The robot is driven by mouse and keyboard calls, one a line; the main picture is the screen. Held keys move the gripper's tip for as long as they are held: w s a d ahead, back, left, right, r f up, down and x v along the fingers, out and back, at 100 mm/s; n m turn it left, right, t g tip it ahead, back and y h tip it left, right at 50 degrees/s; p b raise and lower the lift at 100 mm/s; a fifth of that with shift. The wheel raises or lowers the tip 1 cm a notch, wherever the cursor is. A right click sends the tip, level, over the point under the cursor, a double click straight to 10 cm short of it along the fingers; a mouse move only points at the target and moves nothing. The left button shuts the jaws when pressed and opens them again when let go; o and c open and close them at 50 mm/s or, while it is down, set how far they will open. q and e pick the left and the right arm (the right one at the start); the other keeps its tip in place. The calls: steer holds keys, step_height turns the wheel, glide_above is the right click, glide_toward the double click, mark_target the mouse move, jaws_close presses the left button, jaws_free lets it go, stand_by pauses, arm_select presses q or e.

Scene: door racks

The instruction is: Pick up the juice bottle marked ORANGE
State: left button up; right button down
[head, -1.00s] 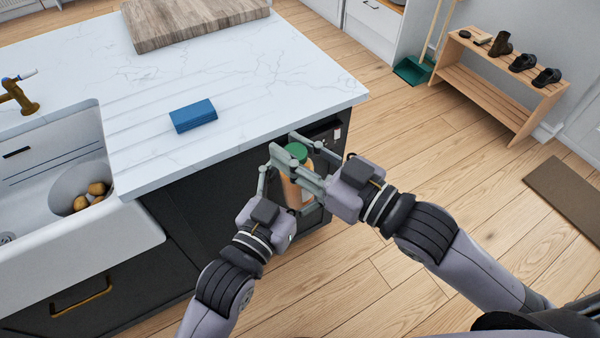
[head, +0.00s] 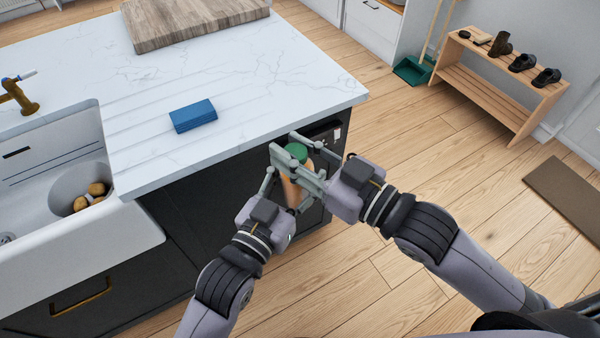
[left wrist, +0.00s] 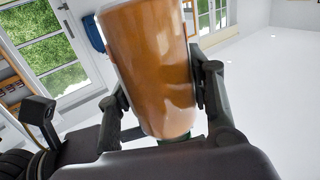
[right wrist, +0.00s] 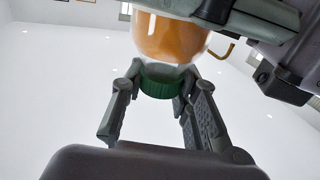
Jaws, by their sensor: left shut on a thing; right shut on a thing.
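The juice bottle (head: 289,190) has an orange body and a green cap (head: 297,151). It is held off the floor in front of the dark island cabinet. My right gripper (head: 285,146) is shut on the bottle at its cap, which shows between the fingers in the right wrist view (right wrist: 160,82). My left gripper (head: 287,192) is shut on the bottle's body below; the body fills the space between its fingers in the left wrist view (left wrist: 150,65). No lettering is readable, and the bottle's lower end is hidden in the head view.
The white countertop (head: 250,85) lies just beyond the grippers, with a blue block (head: 193,115) and a wooden board (head: 195,20) on it. A sink (head: 70,215) is at left. A shoe rack (head: 500,85) stands far right; the wooden floor between is clear.

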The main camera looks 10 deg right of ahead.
arm_select(q)
steer(key=shift+s+d, duration=0.15)
steer(key=shift+d, duration=0.05)
steer(key=shift+c, duration=1.3)
steer(key=shift+r, duration=0.1)
steer(key=shift+c, duration=0.6)
arm_select(e)
steer(key=c, duration=1.7)
jaws_free()
arm_select(q)
steer(key=shift+a, duration=0.1)
arm_select(e)
steer(key=o, duration=0.5)
